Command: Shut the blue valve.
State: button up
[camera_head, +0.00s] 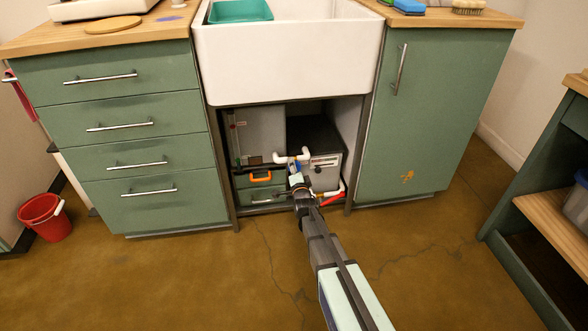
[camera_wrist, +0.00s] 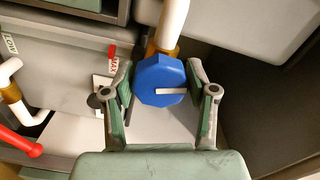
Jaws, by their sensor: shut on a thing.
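The blue valve (camera_wrist: 157,82) is a faceted blue knob with a white line running from near its middle to the right. It sits on a brass fitting of a white pipe (camera_wrist: 173,22) in the wrist view. My gripper (camera_wrist: 160,78) is shut on the knob, one finger on either side. In the head view my gripper (camera_head: 296,180) reaches into the open space under the sink, below the white pipe (camera_head: 292,157).
A red lever (camera_wrist: 20,141) on another white pipe is at the left of the wrist view. Boxes, including a green toolbox with an orange handle (camera_head: 261,177), crowd the left of the space. Cabinet fronts (camera_head: 405,130) flank the opening. The floor in front is clear.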

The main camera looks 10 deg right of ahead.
jog(key=shift+w+r+m, duration=0.1)
jog(key=shift+m, duration=1.6)
jog(key=o, duration=1.1)
jog(key=shift+o, duration=0.2)
jog(key=s, duration=1.2)
